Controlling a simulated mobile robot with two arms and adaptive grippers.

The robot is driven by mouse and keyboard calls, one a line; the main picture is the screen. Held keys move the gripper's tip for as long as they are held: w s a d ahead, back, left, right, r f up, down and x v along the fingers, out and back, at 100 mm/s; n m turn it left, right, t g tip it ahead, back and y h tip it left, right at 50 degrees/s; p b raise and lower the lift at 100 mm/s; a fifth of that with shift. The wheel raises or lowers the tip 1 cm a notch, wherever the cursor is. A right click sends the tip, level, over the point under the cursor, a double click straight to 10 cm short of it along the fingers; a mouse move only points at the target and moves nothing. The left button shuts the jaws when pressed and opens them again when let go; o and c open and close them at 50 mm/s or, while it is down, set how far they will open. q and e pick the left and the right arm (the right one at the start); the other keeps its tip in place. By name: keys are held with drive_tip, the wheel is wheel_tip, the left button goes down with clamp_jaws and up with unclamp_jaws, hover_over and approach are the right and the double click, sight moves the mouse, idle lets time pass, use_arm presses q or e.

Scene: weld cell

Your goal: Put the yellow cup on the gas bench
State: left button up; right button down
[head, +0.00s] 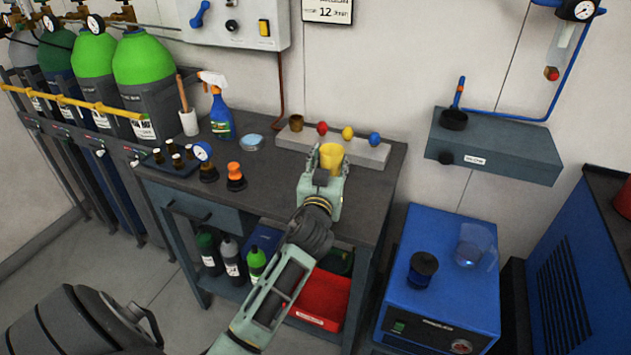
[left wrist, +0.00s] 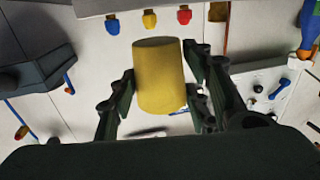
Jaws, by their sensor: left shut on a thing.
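The yellow cup (head: 331,161) is held between the fingers of my left gripper (head: 328,165), which is shut on it. In the left wrist view the cup (left wrist: 160,75) is between the two dark fingers of the gripper (left wrist: 160,92), looking roughly upright there. The gas bench (head: 265,190) is the dark-topped table against the wall. In the head view the cup appears over the right part of its top, near the back ledge. I cannot tell whether the cup touches the bench. My right gripper is not in view.
A pale ledge (head: 290,139) with red, yellow and blue knobs runs along the bench's back. A spray bottle (head: 221,115), a glass dish (head: 251,142) and orange-topped fitting (head: 235,177) stand left of the gripper. Green-topped cylinders (head: 145,60) are far left; a blue machine (head: 440,290) is at right.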

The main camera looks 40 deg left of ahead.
use_arm(q)
drive_tip(key=s+a+f, duration=0.2)
drive_tip(key=shift+a, duration=0.35)
drive_tip(key=shift+a+f, duration=0.1)
drive_tip(key=shift+f, duration=0.15)
wheel_tip(320, 180, down, 3)
drive_tip(key=shift+f+b, duration=0.2)
drive_tip(key=shift+b, duration=0.15)
drive_tip(key=shift+f, duration=0.2)
drive_tip(key=shift+f, duration=0.1)
drive_tip(key=o, duration=1.3)
drive_tip(key=shift+c, duration=0.2)
